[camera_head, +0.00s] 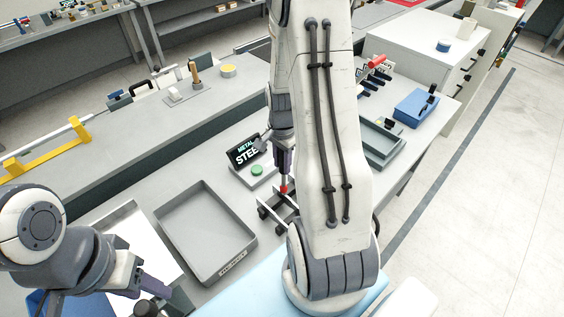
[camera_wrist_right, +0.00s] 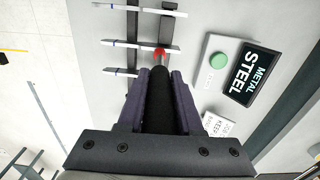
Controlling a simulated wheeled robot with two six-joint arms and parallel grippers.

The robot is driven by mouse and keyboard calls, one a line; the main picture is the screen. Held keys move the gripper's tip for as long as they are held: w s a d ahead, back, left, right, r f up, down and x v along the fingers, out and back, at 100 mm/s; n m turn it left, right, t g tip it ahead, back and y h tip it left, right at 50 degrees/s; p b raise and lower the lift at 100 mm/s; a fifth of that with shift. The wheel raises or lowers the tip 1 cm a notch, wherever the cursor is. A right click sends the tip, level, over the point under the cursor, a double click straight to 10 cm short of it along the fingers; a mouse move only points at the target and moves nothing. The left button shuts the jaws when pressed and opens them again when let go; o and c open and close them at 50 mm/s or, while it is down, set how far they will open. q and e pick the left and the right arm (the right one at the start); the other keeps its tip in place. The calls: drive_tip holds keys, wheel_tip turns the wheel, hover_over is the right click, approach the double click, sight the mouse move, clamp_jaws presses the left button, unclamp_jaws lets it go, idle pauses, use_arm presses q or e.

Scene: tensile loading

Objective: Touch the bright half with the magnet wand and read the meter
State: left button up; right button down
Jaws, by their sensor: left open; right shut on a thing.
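My right gripper (camera_wrist_right: 162,82) is shut on the black handle of the magnet wand (camera_wrist_right: 160,105). The wand's red tip (camera_wrist_right: 160,51) is at the middle bar (camera_wrist_right: 125,43) of the rack (camera_wrist_right: 132,25); I cannot tell whether it touches. The red tip also shows in the head view (camera_head: 284,189), pointing down below my right gripper (camera_head: 284,158). The meter (camera_head: 246,151) reads METAL STEEL, and shows in the wrist view too (camera_wrist_right: 250,75). A green button (camera_head: 257,170) is beside its screen. My left gripper (camera_head: 150,291) is open at the lower left, partly cut off.
An empty grey tray (camera_head: 207,228) lies left of the rack. A teal-grey tray (camera_head: 381,143) and a blue box (camera_head: 416,106) stand to the right of my right arm, which hides part of the bench. A yellow bracket (camera_head: 50,155) is at the left.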

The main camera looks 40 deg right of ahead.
drive_tip(key=shift+f, duration=0.4)
idle(1.0)
wheel_tip(320, 180, up, 7)
drive_tip(key=p, duration=0.5)
drive_tip(key=shift+r+p, duration=0.1)
drive_tip(key=shift+p, duration=0.25)
idle(1.2)
